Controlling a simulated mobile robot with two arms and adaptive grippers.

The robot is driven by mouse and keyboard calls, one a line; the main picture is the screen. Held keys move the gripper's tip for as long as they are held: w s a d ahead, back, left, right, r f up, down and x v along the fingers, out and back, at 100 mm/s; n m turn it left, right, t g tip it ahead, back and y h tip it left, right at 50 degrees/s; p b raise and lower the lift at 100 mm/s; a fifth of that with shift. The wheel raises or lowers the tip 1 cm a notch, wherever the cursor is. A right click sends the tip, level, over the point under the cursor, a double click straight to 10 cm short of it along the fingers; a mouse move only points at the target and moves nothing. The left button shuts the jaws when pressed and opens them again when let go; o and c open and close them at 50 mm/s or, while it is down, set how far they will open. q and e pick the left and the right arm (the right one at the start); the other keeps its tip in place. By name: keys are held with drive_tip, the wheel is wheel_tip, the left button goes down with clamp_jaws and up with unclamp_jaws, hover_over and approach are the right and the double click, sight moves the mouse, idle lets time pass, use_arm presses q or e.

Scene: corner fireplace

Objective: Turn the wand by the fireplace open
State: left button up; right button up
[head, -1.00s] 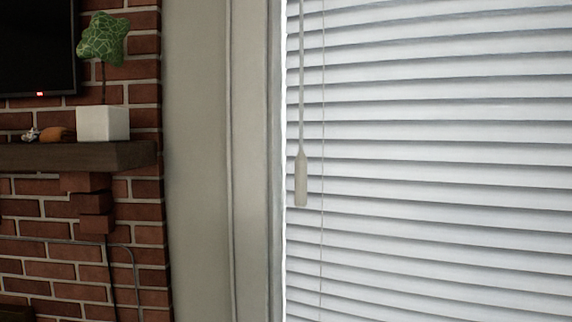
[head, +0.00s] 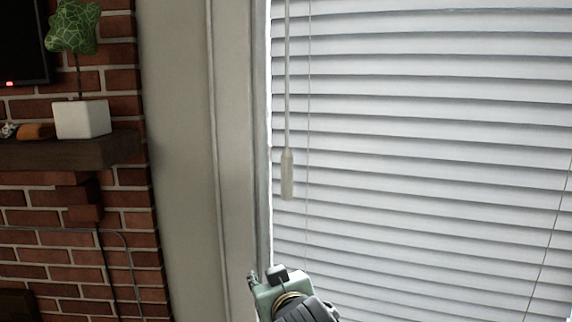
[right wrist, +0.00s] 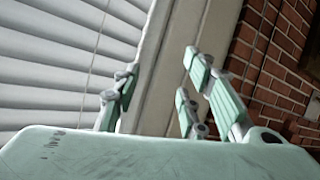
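The wand (head: 287,172) is a thin pale rod with a thicker handle at its lower end. It hangs upright in front of the closed-looking white blinds (head: 420,150), near their left edge. My right gripper (head: 265,275) is at the bottom of the head view, below the wand's handle and apart from it. In the right wrist view the right gripper (right wrist: 158,90) is open, its fingers spread with nothing held between them. I cannot make out the wand in that view. My left gripper is not in view.
Pale window trim (head: 235,150) stands left of the blinds. Further left are the brick fireplace (head: 40,245) and a dark mantel (head: 60,152) with a white planter (head: 83,120). A thin cord (head: 308,110) hangs just right of the wand.

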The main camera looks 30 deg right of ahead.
wheel_tip(320, 180, up, 13)
drive_tip(key=w+d+m+t+h, duration=0.1)
drive_tip(key=d+m+t+h, duration=0.1)
drive_tip(key=d, duration=0.1)
drive_tip(key=m+t+h, duration=0.2)
approach(288, 171)
drive_tip(key=x, duration=0.4)
drive_tip(key=shift+r, duration=0.25)
drive_tip(key=p+x, duration=0.1)
drive_tip(key=x, duration=0.2)
drive_tip(key=p+x, duration=0.2)
drive_tip(key=x, duration=0.2)
drive_tip(key=shift+w+d+f, duration=0.15)
drive_tip(key=shift+w+f, duration=0.05)
clamp_jaws()
